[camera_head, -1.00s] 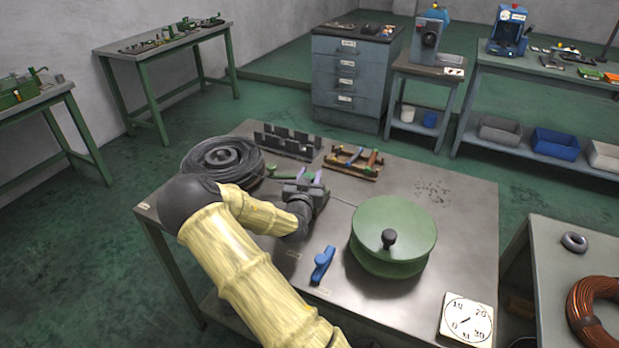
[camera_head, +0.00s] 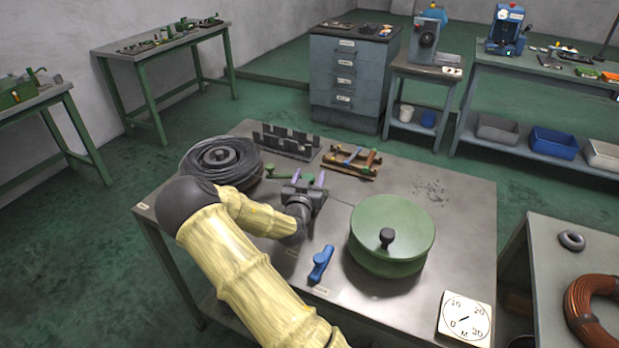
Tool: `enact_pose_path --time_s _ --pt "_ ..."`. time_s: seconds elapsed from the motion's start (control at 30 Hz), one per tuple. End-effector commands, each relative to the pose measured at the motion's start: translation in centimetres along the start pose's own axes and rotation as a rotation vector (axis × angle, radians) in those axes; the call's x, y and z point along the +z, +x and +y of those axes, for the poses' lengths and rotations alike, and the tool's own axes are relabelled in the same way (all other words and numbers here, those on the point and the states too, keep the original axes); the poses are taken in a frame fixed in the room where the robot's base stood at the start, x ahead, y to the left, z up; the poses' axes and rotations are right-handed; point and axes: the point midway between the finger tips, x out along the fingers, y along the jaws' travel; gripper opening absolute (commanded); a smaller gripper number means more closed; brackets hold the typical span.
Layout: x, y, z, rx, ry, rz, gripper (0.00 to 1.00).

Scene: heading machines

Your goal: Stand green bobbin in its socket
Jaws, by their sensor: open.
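A green bobbin-like piece (camera_head: 282,177) lies on the metal table just beyond my gripper, partly hidden by it. A wooden rack (camera_head: 365,172) with blue, green and red parts stands behind and to the right of my gripper. Which place is the green bobbin's socket I cannot make out.
A blue bobbin-like piece (camera_head: 320,264) lies nearer the front edge. A dark wire coil (camera_head: 220,160) and black slotted rack (camera_head: 287,143) stand at the back left.

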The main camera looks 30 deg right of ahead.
Motion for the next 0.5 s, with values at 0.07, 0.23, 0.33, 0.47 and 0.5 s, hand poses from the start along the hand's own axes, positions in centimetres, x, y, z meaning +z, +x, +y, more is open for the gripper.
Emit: enact_pose_path --time_s 0.07,0.23,0.33,0.47,0.5 --pt "0.2 -1.1 -0.1 -0.001 0.001 -0.001 0.54" --pt "0.2 -4.1 0.0 0.0 0.001 -0.003 0.54" --pt "0.2 -6.1 0.1 0.001 0.0 -0.002 0.54" --pt "0.2 -8.7 0.1 0.001 0.0 -0.003 0.54" --pt "0.2 -9.3 0.0 0.0 0.0 -0.002 0.54"
